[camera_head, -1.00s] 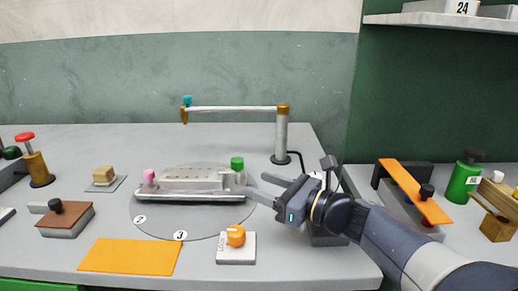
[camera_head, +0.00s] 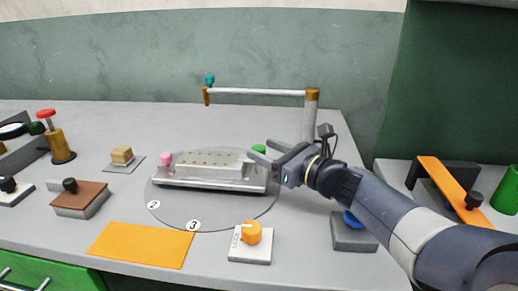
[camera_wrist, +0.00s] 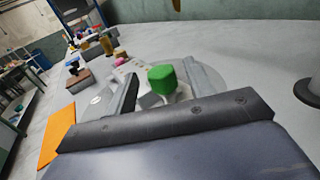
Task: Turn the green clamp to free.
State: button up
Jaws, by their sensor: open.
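The green clamp (camera_head: 259,149) is a green knob at the right end of a silver fixture (camera_head: 210,171) on a round grey turntable (camera_head: 228,215). My gripper (camera_head: 262,158) is open at the right end of the fixture, close to the green knob and partly covering it. In the wrist view the green clamp (camera_wrist: 162,79) shows upright just beyond my gripper, on a pale stem. I cannot tell whether a finger touches it. A pink clamp (camera_head: 166,159) stands at the fixture's left end.
A post with a horizontal bar (camera_head: 257,92) stands behind the turntable. An orange dial (camera_head: 250,233) sits in front, beside an orange mat (camera_head: 140,246). A blue button on a grey box (camera_head: 353,232) is under my arm.

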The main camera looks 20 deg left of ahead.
jog(key=shift+x, duration=1.4)
jog(key=shift+c, duration=0.3)
jog(key=c, duration=0.9)
